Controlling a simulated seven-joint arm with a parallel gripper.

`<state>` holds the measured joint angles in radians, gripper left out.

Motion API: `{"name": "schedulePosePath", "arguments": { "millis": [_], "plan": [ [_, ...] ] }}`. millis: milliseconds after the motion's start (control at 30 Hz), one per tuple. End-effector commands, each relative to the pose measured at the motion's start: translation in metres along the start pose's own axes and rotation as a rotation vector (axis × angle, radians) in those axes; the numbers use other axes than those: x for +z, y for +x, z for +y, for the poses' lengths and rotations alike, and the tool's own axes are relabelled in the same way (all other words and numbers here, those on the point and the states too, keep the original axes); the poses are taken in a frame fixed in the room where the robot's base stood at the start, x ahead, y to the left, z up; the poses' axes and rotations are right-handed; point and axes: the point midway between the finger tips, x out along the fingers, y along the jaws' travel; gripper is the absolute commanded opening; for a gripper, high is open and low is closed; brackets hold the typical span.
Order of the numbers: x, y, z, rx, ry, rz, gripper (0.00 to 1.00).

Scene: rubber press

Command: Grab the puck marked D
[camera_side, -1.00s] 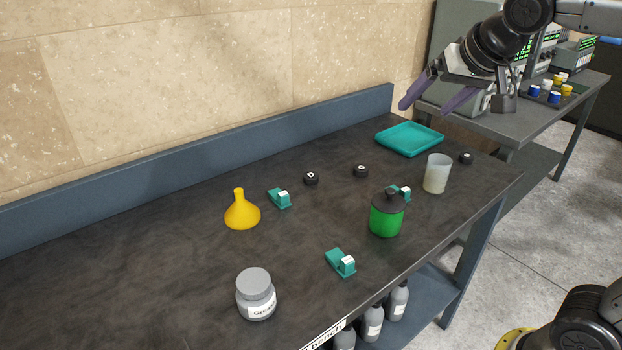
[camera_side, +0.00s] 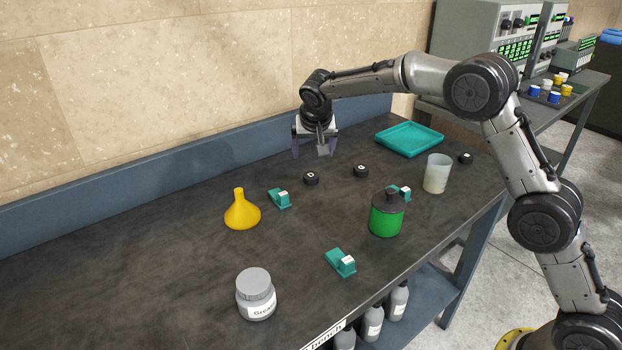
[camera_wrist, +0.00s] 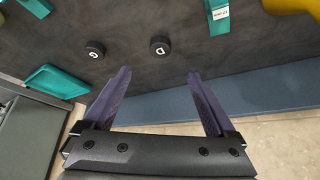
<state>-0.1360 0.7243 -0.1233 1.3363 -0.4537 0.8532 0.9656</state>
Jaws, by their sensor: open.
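The puck marked D (camera_side: 311,178) is a small black disc lying flat on the dark bench. In the wrist view its D faces up (camera_wrist: 160,46), just beyond my fingertips and roughly centred between them. My gripper (camera_side: 315,151) points down above the bench, slightly behind this puck. Its purple fingers (camera_wrist: 160,75) are spread with nothing between them, apart from the puck. Another black puck (camera_side: 361,171) lies to the right, and its mark looks like a G in the wrist view (camera_wrist: 95,49). A third black puck (camera_side: 466,158) lies far right, its mark unreadable.
A teal tray (camera_side: 385,138), green bottle (camera_side: 387,217) and translucent cup (camera_side: 437,174) are to the right. The blue back rail (camera_side: 200,175) runs behind my gripper.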

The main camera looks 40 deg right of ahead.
Motion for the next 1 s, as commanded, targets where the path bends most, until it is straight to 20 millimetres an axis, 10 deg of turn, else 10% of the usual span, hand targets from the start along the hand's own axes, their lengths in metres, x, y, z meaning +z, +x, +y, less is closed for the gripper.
{"name": "schedulePosePath", "arguments": {
  "millis": [1000],
  "plan": [
    [-0.003, 0.127, 0.000, -0.001, 0.001, 0.001, 0.92]
  ]
}}
